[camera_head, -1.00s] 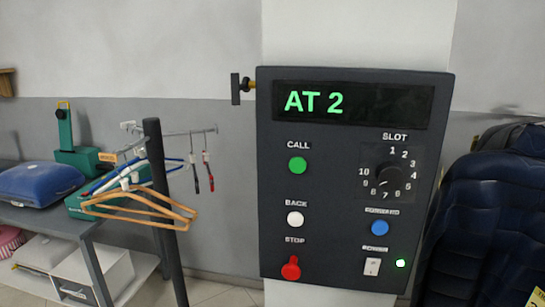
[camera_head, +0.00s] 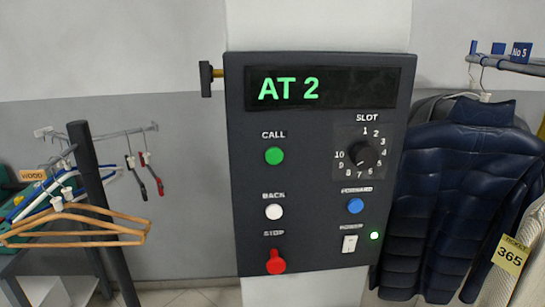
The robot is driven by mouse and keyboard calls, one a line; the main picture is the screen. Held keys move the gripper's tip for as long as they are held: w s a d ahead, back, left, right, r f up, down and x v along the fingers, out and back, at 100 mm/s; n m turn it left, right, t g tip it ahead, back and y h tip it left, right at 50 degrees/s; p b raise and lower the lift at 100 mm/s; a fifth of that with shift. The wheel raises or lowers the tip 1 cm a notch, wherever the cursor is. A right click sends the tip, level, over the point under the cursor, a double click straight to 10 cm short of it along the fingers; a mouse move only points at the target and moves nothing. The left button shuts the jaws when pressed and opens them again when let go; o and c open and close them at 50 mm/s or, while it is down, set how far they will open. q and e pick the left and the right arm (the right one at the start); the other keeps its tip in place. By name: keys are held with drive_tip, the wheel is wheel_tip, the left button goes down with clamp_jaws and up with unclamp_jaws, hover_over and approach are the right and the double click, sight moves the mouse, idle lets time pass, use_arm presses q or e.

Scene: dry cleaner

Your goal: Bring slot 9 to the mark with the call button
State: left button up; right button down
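A dark control panel (camera_head: 315,240) fills the middle of the head view. Its display (camera_head: 330,88) reads "AT 2" in green. The green call button (camera_head: 274,156) is at the left, under the label CALL. The slot dial (camera_head: 362,154) is a black knob at the right, ringed by numbers 1 to 10; its pointer is too small to read surely. The white back button (camera_head: 274,212), blue forward button (camera_head: 355,206) and red stop button (camera_head: 276,262) sit lower. The power switch (camera_head: 349,244) has a lit green lamp beside it. Neither of my grippers is in view.
A rack with wooden hangers (camera_head: 75,228) and a dark post (camera_head: 100,205) stand at the left. A dark blue padded jacket (camera_head: 455,190) hangs close at the right, beside a garment tagged 365 (camera_head: 511,255). A rail with blue number tags (camera_head: 519,52) is at the upper right.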

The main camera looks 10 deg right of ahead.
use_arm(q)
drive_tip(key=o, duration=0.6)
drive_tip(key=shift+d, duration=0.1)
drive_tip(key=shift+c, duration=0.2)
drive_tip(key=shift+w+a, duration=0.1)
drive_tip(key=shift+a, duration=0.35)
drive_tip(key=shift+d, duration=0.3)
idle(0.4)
